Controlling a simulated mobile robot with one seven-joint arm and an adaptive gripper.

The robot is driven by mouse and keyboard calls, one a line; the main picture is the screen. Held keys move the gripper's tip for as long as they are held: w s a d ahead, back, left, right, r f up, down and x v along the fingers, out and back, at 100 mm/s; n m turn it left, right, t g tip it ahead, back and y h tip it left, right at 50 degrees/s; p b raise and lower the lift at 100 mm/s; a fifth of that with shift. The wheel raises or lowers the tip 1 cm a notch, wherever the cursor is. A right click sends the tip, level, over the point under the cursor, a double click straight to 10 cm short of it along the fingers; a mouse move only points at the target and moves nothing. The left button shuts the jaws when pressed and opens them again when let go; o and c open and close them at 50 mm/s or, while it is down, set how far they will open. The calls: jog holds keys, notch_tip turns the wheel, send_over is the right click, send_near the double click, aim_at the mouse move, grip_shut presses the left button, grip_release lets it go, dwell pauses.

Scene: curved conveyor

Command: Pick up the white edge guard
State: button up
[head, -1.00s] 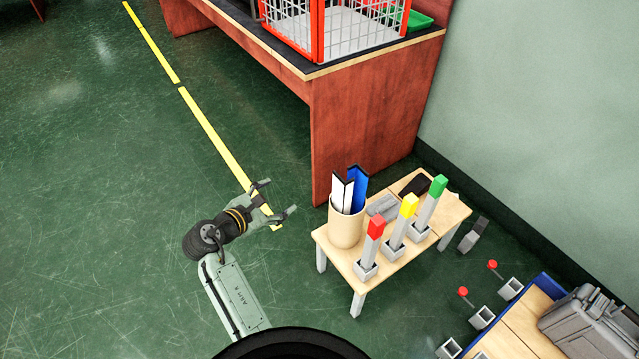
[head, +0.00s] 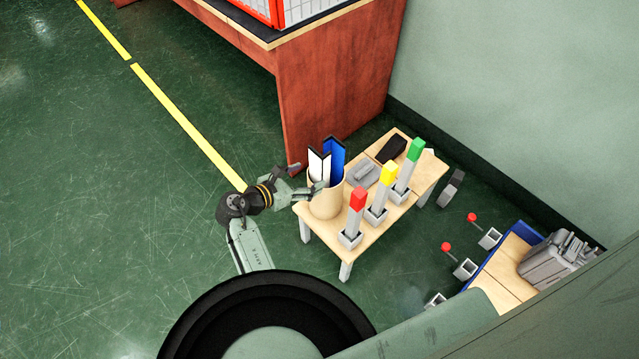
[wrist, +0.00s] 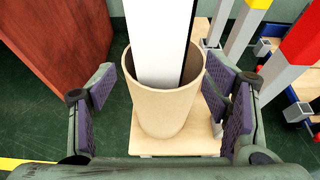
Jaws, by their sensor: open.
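The white edge guard (head: 318,166) stands upright in a beige round container (head: 325,203), beside a blue edge guard (head: 335,158). The container is on a small wooden table. In the wrist view the white edge guard (wrist: 158,40) rises from the container (wrist: 165,110) between my finger pads. My gripper (head: 308,180) is open at the container's left side in the head view. In the wrist view my gripper (wrist: 165,95) has one finger on each side of the container, with nothing held. The guard's lower end is hidden inside the container.
The small table (head: 375,213) also carries red (head: 357,200), yellow (head: 388,173) and green (head: 415,150) topped posts and grey parts. A red-brown bench (head: 330,90) stands behind. Open green floor (head: 100,200) lies to the left.

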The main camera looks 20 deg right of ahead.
jog(key=shift+x, duration=1.35)
jog(key=shift+c, duration=0.4)
grip_shut()
